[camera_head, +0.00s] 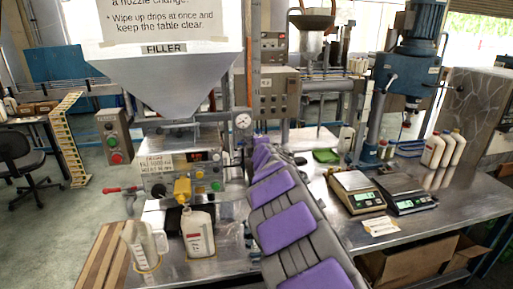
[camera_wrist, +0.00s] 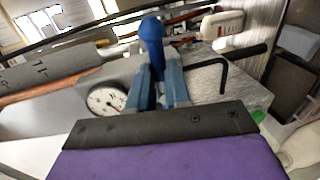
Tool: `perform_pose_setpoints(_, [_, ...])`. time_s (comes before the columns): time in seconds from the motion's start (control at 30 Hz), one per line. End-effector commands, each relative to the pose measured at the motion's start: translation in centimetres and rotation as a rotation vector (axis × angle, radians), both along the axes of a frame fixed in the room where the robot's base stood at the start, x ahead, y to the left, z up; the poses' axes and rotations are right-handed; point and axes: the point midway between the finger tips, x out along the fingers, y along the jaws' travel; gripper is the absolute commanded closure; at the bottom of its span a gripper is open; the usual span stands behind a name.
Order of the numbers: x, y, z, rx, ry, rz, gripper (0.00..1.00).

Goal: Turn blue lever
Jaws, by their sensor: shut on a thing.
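The blue lever (camera_wrist: 151,35) shows in the wrist view with its rounded blue knob pointing up. My gripper (camera_wrist: 160,72) is shut on the lever, its two blue-grey fingers on either side of the stem just below the knob. In the head view my arm with purple pads reaches to the filler machine (camera_head: 158,160). It hides the lever and most of my gripper there.
A round gauge (camera_wrist: 107,99) is close to the left of my fingers, also seen in the head view (camera_head: 242,121). A black bent rod (camera_wrist: 235,55) is to the right. A white bottle (camera_head: 197,232) and a clear jug (camera_head: 143,246) stand on the metal table. Scales (camera_head: 356,192) stand to the right.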

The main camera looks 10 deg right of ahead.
Motion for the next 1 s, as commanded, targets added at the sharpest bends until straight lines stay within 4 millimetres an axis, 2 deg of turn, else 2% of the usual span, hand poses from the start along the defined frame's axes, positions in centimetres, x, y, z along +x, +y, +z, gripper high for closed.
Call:
perform_pose_setpoints(0.47, [0.02,0.21,-0.36,-0.021,0.007,0.002,1.0])
perform_pose_setpoints(0.5, [0.02,0.22,-0.36,-0.021,0.007,0.002,0.82])
perform_pose_setpoints(0.77, [-0.05,0.06,-0.15,-0.018,0.004,0.001,0.57])
perform_pose_setpoints(1.0, [-0.09,0.02,-0.05,-0.017,0.002,0.0,0.57])
